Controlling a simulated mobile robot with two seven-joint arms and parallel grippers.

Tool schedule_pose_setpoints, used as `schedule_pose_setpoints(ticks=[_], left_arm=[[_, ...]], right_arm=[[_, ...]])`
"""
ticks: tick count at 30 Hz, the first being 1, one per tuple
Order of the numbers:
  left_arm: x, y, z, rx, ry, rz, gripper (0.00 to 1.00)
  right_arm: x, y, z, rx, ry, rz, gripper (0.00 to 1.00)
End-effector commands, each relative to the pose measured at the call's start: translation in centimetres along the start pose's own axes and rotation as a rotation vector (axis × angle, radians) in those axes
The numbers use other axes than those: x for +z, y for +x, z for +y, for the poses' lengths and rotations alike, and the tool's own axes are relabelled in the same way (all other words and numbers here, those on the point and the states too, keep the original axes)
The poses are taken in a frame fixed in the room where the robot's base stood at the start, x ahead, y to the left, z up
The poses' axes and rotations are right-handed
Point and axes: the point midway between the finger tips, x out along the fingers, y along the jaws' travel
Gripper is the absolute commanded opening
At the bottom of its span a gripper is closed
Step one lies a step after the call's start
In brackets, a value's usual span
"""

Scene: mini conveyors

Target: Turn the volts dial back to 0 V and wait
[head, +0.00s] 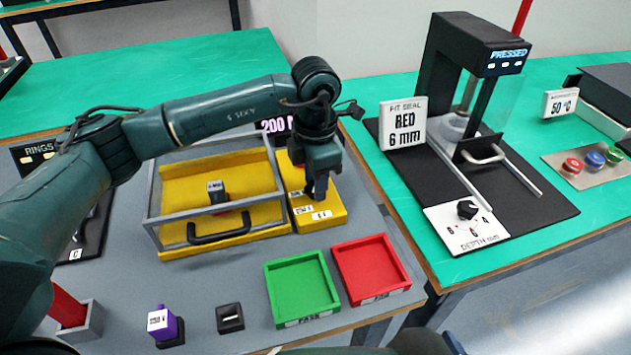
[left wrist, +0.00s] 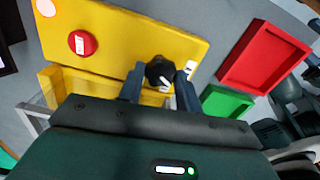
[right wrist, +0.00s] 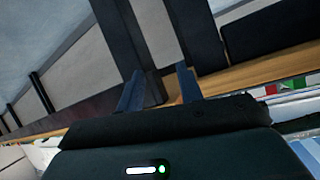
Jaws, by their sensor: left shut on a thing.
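The volts dial (left wrist: 159,72) is a dark round knob with a white mark on the yellow control panel (left wrist: 110,25). In the head view the yellow panel (head: 330,212) stands right of the clear-lidded box, and my arm hides the dial. My left gripper (left wrist: 160,82) is shut on the dial, one finger on each side; in the head view it points down onto the panel (head: 318,190). A display (head: 272,126) behind my left wrist reads 200, its end hidden. A red button (left wrist: 82,43) is on the panel. My right gripper (right wrist: 160,85) shows its fingers apart, with nothing seen between them.
A yellow box with a grey-framed clear lid and black handle (head: 219,231) stands left of the panel. A green tray (head: 300,288) and a red tray (head: 371,270) lie in front. A black press (head: 470,60) stands on the right table. A purple block (head: 162,322) is near the front edge.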

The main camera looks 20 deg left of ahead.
Motion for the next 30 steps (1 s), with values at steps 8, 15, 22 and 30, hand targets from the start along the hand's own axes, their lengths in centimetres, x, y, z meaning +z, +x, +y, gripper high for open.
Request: schedule_pose_setpoints(ticks=[8, 15, 22, 30], left_arm=[[-0.02, -0.05, 0.11, 0.003, -0.251, 0.000, 0.11], [-0.02, -0.11, 0.12, 0.003, -0.415, -0.001, 0.11], [-0.03, -0.14, 0.11, 0.004, -0.508, 0.000, 0.11], [-0.03, -0.17, 0.11, 0.003, -0.548, 0.000, 0.11]], right_arm=[[0.55, -0.25, 0.20, 0.007, -0.002, 0.008, 0.36], [-0.08, -0.47, 0.25, 0.010, -0.006, 0.035, 0.36], [-0.04, -0.45, 0.38, 0.013, -0.009, 0.038, 0.36], [0.08, -0.50, 0.42, 0.014, -0.010, 0.036, 0.36]])
